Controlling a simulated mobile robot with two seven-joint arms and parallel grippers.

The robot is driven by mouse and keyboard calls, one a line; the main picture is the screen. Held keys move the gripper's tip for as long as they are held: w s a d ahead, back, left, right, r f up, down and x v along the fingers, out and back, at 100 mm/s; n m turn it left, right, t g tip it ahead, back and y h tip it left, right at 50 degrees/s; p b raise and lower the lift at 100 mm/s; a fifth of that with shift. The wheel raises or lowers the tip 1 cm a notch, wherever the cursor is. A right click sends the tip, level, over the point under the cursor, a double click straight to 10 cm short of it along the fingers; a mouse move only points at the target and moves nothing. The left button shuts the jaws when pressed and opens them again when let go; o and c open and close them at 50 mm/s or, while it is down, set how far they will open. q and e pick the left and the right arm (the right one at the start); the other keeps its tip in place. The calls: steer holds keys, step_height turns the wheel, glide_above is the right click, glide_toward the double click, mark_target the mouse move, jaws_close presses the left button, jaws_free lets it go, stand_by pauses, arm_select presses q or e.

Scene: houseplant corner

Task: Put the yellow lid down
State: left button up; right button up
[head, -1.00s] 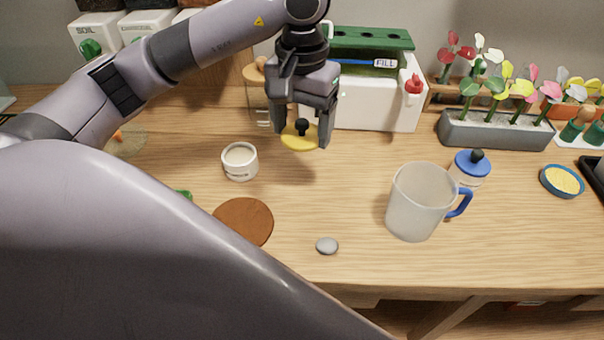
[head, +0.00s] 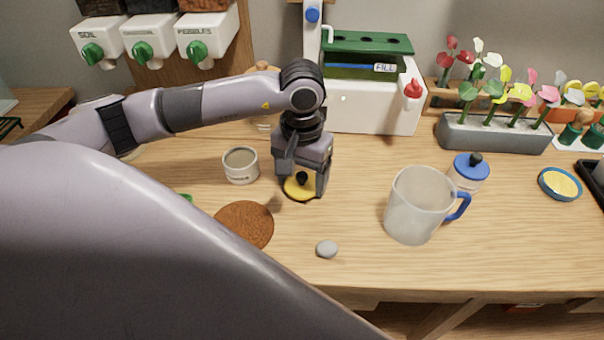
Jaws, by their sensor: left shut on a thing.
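The yellow lid (head: 297,192) is a round disc with a black knob, in the middle of the head view. My left gripper (head: 303,182) is shut on its knob, from above. The lid is low, at or just above the wooden table; I cannot tell whether it touches. It is between the small white cup (head: 241,165) and the frosted mug (head: 412,207). My right gripper is not in view.
A brown disc (head: 244,225) lies to the front left and a grey pebble (head: 327,249) in front. A blue-lidded jar (head: 468,170) stands behind the mug. The white filling box (head: 375,105) and a flower planter (head: 492,133) are at the back. The table right of the lid is clear.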

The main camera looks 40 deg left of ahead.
mark_target(302, 175)
arm_select(q)
steer(key=shift+f+b, duration=0.25)
steer(key=shift+b, duration=0.05)
steer(key=o, duration=1)
steer(key=shift+r, duration=0.15)
steer(key=shift+r+p, duration=0.25)
steer(key=shift+p, duration=0.2)
step_height(302, 175, up, 12)
steer(key=shift+f+b, duration=0.1)
steer(key=shift+b, duration=0.65)
steer(key=shift+s, duration=0.1)
